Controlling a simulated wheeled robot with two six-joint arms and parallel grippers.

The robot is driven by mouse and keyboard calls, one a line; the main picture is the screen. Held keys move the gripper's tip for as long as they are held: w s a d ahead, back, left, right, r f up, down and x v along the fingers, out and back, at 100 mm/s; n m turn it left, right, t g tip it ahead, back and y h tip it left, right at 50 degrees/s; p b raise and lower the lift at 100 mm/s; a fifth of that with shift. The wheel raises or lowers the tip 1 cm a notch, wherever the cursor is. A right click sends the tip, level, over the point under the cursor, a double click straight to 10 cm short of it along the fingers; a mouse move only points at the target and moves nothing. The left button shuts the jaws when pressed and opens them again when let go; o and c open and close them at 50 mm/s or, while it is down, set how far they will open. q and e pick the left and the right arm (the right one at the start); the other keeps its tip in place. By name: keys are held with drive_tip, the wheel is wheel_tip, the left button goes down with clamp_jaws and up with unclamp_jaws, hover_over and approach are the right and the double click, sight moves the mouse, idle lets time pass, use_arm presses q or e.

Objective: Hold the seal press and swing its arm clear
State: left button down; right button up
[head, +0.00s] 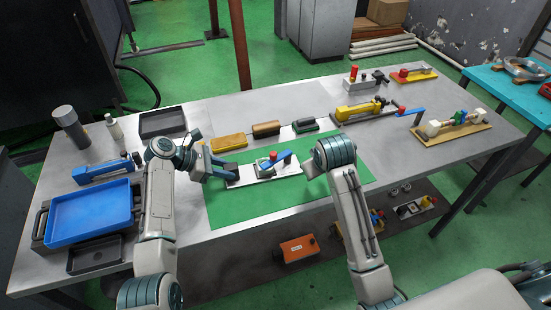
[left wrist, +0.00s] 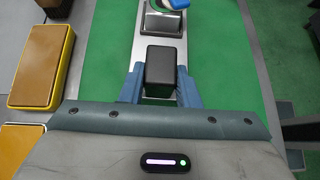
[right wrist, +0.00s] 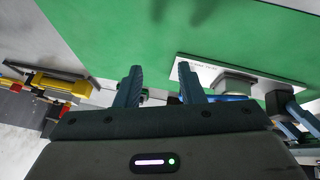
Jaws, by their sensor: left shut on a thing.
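The seal press lies on the green mat. It has a pale base plate (head: 290,170), a blue arm (head: 281,158) and a red knob (head: 273,156). My left gripper (head: 228,172) is at the left end of its plate. In the left wrist view, the left fingers (left wrist: 160,85) are shut on the black block (left wrist: 163,68) at that end. My right gripper (right wrist: 157,80) is open and empty beside the press. The press plate (right wrist: 205,71) and part of its blue arm show right of the right fingers. In the head view my right wrist hides its fingers.
The green mat (head: 240,215) is clear in front of the press. Yellow, brown and green-topped blocks line its back edge. A yellow clamp fixture (head: 360,110) stands behind on the right, a wooden-based fixture (head: 452,127) farther right. A blue tray (head: 90,215) is at the left.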

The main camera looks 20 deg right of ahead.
sight(275, 155)
drive_tip(key=w+a+r+n+y, duration=0.2)
drive_tip(key=w+a+r+y, duration=0.3)
drive_tip(key=a, duration=0.3)
drive_tip(key=shift+h, duration=0.5)
drive_tip(key=shift+a+x, duration=0.2)
drive_tip(key=shift+x, duration=2.8)
drive_tip(key=shift+w+r, duration=0.1)
drive_tip(key=shift+w, duration=0.05)
